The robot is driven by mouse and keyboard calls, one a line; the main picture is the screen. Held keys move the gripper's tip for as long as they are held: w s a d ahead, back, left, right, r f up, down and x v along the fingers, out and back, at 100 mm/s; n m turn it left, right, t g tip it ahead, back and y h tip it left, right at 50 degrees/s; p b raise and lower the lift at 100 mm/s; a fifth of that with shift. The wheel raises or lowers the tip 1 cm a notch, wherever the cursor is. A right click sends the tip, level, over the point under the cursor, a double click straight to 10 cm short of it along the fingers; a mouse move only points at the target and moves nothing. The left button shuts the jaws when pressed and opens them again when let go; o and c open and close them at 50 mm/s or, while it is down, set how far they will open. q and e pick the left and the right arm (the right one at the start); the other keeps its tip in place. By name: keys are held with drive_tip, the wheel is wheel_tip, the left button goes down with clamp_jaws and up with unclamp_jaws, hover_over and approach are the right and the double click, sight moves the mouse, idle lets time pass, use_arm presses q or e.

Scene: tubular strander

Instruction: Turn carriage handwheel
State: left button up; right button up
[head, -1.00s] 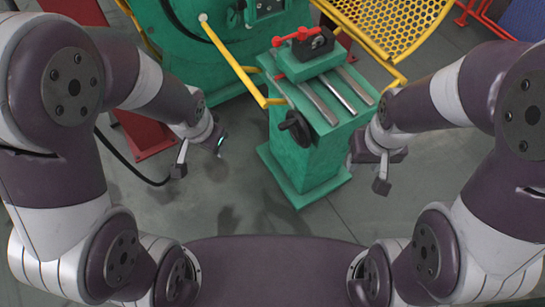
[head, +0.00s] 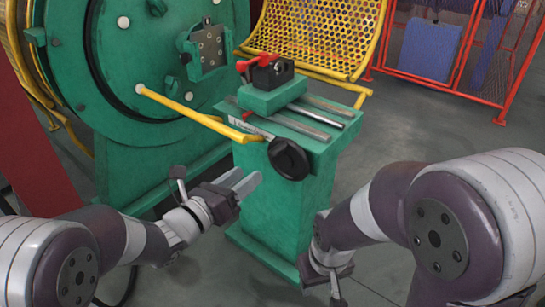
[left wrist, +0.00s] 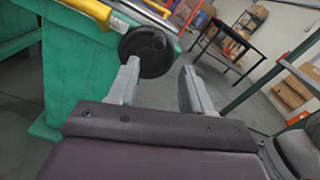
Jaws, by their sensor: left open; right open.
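The carriage handwheel (head: 289,159) is a black disc on the front face of the green carriage stand (head: 285,208). In the left wrist view the handwheel (left wrist: 146,52) lies just beyond my left finger, slightly left of the gap between the fingers. My left gripper (head: 245,183) is open and empty, left of the handwheel and a little below it, apart from it. Its two fingers (left wrist: 160,85) show in the left wrist view. My right gripper (head: 330,285) is at the lower right of the stand, low and away from the handwheel; its fingers are mostly out of sight.
A carriage block with red levers (head: 265,72) sits on rails on top. A yellow mesh guard (head: 315,35) stands behind. Grey floor is clear at right.

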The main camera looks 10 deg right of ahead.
sight(271, 156)
use_arm(q)
drive_tip(key=b+x, duration=0.4)
drive_tip(key=x, duration=0.7)
drive_tip(key=shift+w+f, duration=0.15)
drive_tip(key=shift+f, duration=0.05)
drive_tip(key=shift+w+d+r, duration=0.15)
drive_tip(key=shift+w+d, duration=0.2)
drive_tip(key=shift+d, duration=0.2)
clamp_jaws()
